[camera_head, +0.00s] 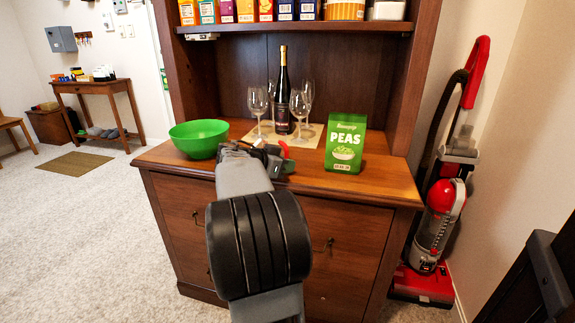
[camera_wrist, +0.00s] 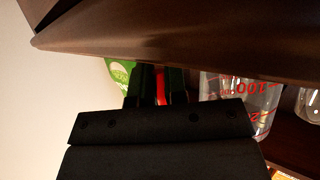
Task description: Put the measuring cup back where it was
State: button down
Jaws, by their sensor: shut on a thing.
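The measuring cup (camera_wrist: 238,92) is clear with red markings and shows in the wrist view, right of my fingers. My gripper (camera_wrist: 161,86) is shut on its red handle (camera_wrist: 160,78). In the head view my gripper (camera_head: 286,158) is over the hutch counter (camera_head: 385,184), between the green bowl and the peas packet, with a bit of red (camera_head: 286,149) at its tip. The cup's clear body cannot be made out there. I cannot tell whether the cup touches the counter.
A green bowl (camera_head: 198,138) stands left of my gripper and a green peas packet (camera_head: 344,147) right. Behind are a wine bottle (camera_head: 283,100) and several glasses on a pale mat. A shelf (camera_head: 290,27) with boxes is above. A red vacuum cleaner (camera_head: 437,220) stands right of the hutch.

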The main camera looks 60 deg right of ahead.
jog(key=shift+f, duration=0.2)
jog(key=c, duration=1.2)
grip_release()
jog(key=shift+r, duration=0.1)
jog(key=shift+o, duration=0.2)
jog(key=shift+r, duration=0.1)
jog(key=shift+r, duration=0.2)
jog(key=p+v, duration=0.3)
jog(key=v, duration=0.8)
jog(key=s+a+f+n+t+y, duration=0.1)
jog(key=a+f+n+y, duration=0.3)
jog(key=a, duration=0.6)
jog(key=s+a+f+n+t+y, duration=0.1)
jog(key=a+f+n+t+y, duration=0.2)
jog(key=a+f+n, duration=0.5)
jog(key=s+a+f+n+t+y, duration=0.2)
jog(key=a+f+n+y, duration=0.3)
jog(key=a+n, duration=0.4)
jog(key=a+f+t, duration=0.1)
jog(key=a, duration=0.3)
jog(key=shift+a+f+n+y, duration=0.25)
jog(key=shift+a+n+y, duration=0.05)
jog(key=shift+n+y, duration=0.1)
